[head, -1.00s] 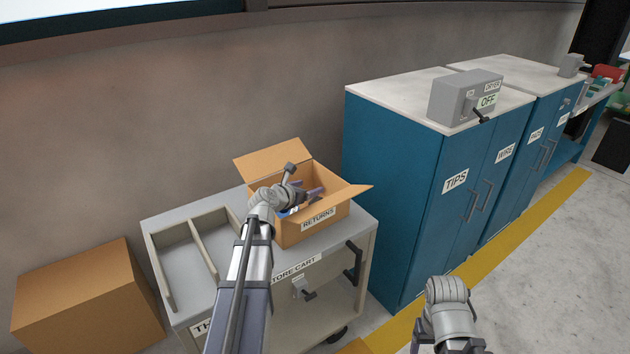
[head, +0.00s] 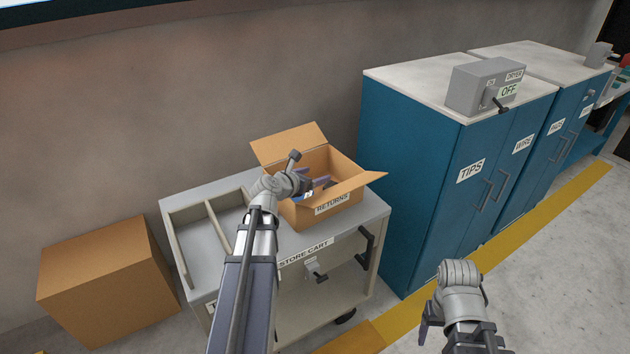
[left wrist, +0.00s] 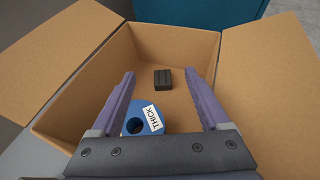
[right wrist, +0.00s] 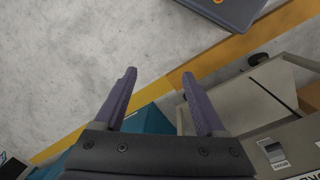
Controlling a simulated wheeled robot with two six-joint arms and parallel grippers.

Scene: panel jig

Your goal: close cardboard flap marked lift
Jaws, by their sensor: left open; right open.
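An open cardboard box (head: 348,207) labelled RETURNS sits on the cart. Its back-left flap (head: 290,144) and its right flap (head: 364,183) stand outward; the left wrist view shows a left flap (left wrist: 50,45) and a right flap (left wrist: 268,75). I can read no "lift" mark on any flap. My left gripper (head: 312,187) is open over the box opening, its fingers apart in the left wrist view (left wrist: 162,85); how deep it reaches, I cannot tell. My right gripper (head: 425,322) is open and empty, away from the box.
The grey STORE CART (head: 226,271) has an open tray on its left. Another cardboard box (head: 105,280) stands left of it on the floor. Blue cabinets (head: 420,180) stand close on the right, with a grey switch box (head: 478,85) on top. Floor at right is clear.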

